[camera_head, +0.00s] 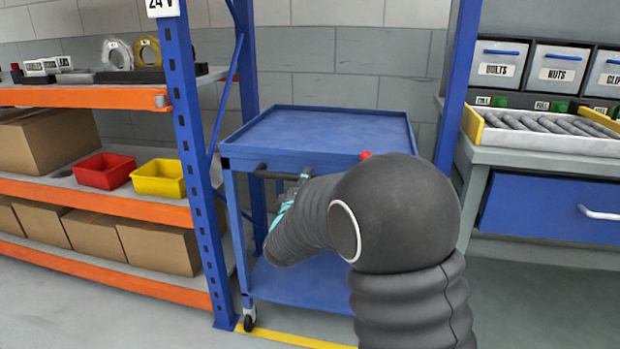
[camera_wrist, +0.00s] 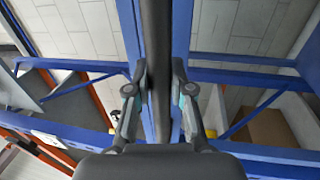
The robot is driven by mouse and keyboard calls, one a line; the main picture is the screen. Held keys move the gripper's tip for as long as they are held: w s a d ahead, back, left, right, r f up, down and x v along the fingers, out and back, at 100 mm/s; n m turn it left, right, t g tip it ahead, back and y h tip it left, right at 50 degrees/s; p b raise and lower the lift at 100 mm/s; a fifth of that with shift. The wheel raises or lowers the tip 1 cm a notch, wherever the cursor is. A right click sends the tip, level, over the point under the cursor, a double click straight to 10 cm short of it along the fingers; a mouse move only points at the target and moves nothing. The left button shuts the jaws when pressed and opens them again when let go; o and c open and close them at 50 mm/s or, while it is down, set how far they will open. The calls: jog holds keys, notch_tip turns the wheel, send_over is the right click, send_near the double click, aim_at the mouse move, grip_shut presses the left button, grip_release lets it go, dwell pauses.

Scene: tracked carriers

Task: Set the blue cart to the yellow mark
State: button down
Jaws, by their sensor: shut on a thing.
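The blue cart (camera_head: 320,130) stands between the shelf rack and the workbench, with a flat top, a lower deck and a dark handle (camera_head: 265,172) on its near side. My gripper (camera_head: 290,190) is at this handle, partly hidden by my arm. In the wrist view, the fingers of my gripper (camera_wrist: 160,80) close on both sides of the dark handle bar (camera_wrist: 155,30). A yellow mark (camera_head: 290,339) shows as a line on the floor at the cart's near edge; my arm hides its right part.
A blue rack post (camera_head: 190,150) stands close to the cart's left side. The orange-edged shelves (camera_head: 90,200) hold boxes and bins. A workbench (camera_head: 550,155) with a blue drawer (camera_head: 545,208) stands at right. Grey floor (camera_head: 545,310) is clear at the lower right.

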jog(key=shift+d+r, duration=0.1)
jog(key=c, duration=1)
grip_release()
jog(key=shift+d, duration=0.2)
jog(key=v, duration=1.2)
jog(key=shift+a, duration=0.1)
